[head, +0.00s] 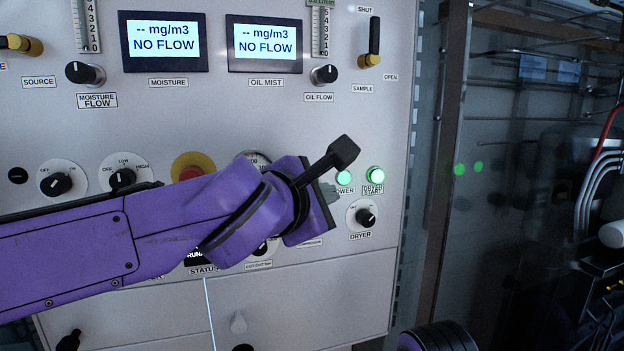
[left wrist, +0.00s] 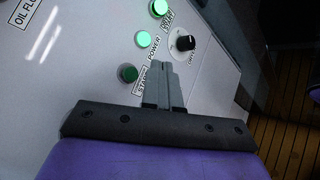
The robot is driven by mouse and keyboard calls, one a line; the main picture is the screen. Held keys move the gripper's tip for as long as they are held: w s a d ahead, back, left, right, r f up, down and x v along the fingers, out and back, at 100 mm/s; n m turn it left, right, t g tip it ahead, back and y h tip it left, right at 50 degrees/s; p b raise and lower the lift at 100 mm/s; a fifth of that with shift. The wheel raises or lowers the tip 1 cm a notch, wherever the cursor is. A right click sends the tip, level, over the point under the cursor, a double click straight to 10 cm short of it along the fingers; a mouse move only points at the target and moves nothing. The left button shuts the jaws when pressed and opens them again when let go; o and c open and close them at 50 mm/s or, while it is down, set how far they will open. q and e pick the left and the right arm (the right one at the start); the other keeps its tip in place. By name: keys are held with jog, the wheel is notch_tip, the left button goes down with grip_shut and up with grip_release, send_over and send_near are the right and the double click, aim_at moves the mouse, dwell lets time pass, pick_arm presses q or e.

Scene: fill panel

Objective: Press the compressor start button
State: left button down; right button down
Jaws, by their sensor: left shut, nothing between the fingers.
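The dark green, unlit button (left wrist: 128,73) beside a label reading roughly "START" shows in the left wrist view, just left of my fingers. My left gripper (head: 331,193) is in front of the panel, at the right end of the purple arm. It also shows in the left wrist view (left wrist: 165,64), with its two grey fingers shut together and nothing between them. The fingertips are beside the button, not over it. I cannot tell whether they touch the panel. My right gripper is not in view.
Lit green POWER (head: 343,177) and DRYER START (head: 376,175) lights and a black DRYER knob (head: 365,217) are close by. A red emergency-type button (head: 192,171) is partly behind my arm. Two NO FLOW displays (head: 265,42) sit above. Shelving stands to the right.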

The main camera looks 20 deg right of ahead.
pick_arm(q)
jog(key=shift+w+p, duration=1)
jog(key=shift+w, duration=1.05)
dwell(0.4)
jog(key=shift+w+p, duration=0.4)
jog(key=shift+p, duration=0.05)
jog(key=shift+w+a+p, duration=0.1)
jog(key=shift+w+p, duration=0.4)
jog(key=shift+w, duration=0.05)
dwell(0.5)
jog(key=shift+s, duration=0.1)
jog(key=shift+s+b, duration=0.4)
jog(key=shift+s, duration=0.45)
